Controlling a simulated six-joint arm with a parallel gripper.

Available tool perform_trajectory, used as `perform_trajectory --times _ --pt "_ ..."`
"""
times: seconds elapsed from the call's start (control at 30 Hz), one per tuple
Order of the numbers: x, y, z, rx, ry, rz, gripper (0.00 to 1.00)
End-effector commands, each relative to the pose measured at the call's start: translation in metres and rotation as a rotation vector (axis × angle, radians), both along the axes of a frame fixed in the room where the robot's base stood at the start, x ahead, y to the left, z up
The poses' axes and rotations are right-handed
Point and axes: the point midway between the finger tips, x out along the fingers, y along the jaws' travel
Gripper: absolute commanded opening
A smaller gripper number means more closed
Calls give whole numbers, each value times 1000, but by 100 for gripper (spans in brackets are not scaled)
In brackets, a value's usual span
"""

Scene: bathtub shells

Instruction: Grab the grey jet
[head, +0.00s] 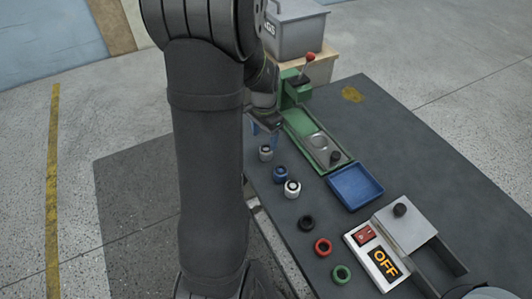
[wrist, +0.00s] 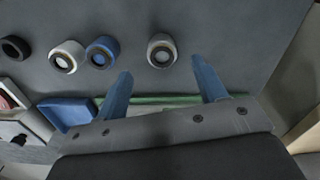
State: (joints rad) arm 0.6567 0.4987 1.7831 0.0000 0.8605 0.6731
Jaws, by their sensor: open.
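The grey jet (head: 265,153) stands on the dark table near its left edge, at the far end of a row of jets. My gripper (head: 264,127) is open and empty, with blue fingers, just beyond the grey jet. In the wrist view the grey jet (wrist: 162,50) appears between and slightly past the tips of my gripper (wrist: 161,70). The fingers do not visibly touch it. My arm covers part of the head view.
A blue jet (head: 281,174) and a white jet (head: 292,188) stand close by, then black, red and green ones. A green fixture (head: 300,122) with a red-knobbed lever, a blue tray (head: 355,187) and an OFF switch box (head: 372,262) lie to the right.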

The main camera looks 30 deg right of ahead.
Motion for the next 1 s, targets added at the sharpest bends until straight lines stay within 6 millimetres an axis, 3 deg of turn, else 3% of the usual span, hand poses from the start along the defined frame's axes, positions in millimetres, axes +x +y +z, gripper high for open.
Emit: perform_trajectory --times 0.23,0.53,0.83,0.87,1.0 --pt "0 -2 -16 1 1 0 64" --pt "3 -8 -54 1 1 0 64" --pt "3 -8 -60 -1 -1 1 64" --pt "3 -8 -60 -1 -1 1 62" --pt "3 -8 -60 0 -1 1 35"
